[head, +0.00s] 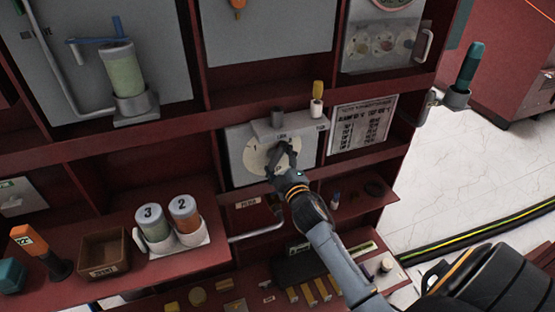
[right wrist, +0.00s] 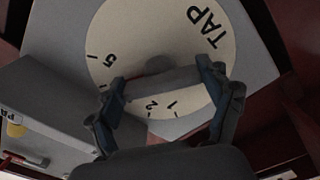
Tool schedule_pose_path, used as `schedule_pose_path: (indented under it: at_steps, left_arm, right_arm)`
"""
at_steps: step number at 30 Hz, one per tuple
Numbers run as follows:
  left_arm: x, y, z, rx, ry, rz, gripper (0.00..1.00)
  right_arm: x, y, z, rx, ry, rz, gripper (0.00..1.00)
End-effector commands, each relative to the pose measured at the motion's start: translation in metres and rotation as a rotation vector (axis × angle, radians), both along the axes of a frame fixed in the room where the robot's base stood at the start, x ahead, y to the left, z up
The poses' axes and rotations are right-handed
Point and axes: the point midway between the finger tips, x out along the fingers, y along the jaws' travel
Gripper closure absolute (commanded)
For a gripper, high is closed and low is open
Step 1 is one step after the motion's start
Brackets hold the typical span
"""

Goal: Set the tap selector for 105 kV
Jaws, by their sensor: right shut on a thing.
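The tap selector is a grey box with a round cream dial (head: 256,157) in the middle of the head view. In the right wrist view the dial (right wrist: 130,40) shows "TAP" and the marks 5, 2 and 1; other marks are hidden. My right gripper (head: 283,155) is at the dial. In the right wrist view its fingers (right wrist: 162,80) are shut on the grey selector handle (right wrist: 165,82), one at each end. Which mark the handle points to I cannot tell. A printed table (head: 362,122) hangs right of the dial, its text too small to read. My left gripper is out of view.
A yellow-topped plug (head: 317,98) stands above the dial's right side. Canisters marked 3 (head: 152,223) and 2 (head: 185,214) stand on the shelf at lower left, beside a brown bin (head: 103,253). A teal-handled tool (head: 466,75) sits in a side holder.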

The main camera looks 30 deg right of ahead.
Motion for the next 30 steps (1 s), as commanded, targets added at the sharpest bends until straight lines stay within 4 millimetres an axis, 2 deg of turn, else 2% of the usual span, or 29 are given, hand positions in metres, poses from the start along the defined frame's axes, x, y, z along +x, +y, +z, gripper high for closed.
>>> schedule_pose_path:
  at_steps: [1, 2, 5, 15, 19, 23, 30]
  left_arm:
    - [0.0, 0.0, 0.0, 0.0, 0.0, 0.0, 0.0]
    - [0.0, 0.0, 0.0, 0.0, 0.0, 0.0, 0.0]
    - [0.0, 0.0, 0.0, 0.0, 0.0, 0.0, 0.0]
    - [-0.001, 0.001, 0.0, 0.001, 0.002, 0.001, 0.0]
    - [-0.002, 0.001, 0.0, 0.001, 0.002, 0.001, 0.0]
    - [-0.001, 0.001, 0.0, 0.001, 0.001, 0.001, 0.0]
    - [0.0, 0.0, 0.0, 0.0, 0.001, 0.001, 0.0]
  right_arm:
    - [0.0, -0.001, 0.0, -0.001, 0.001, -0.002, 0.53]
    - [0.0, -0.001, 0.0, -0.001, 0.001, -0.002, 0.19]
    - [0.0, -0.001, 0.0, -0.001, 0.001, -0.002, 0.0]
    - [0.0, 0.0, 0.0, -0.002, 0.0, 0.0, 0.0]
    - [-0.007, 0.002, -0.002, 0.0, 0.002, 0.0, 0.0]
    - [-0.027, 0.006, -0.002, 0.0, 0.003, -0.001, 0.0]
    - [-0.078, 0.019, -0.002, 0.0, 0.003, -0.001, 0.0]
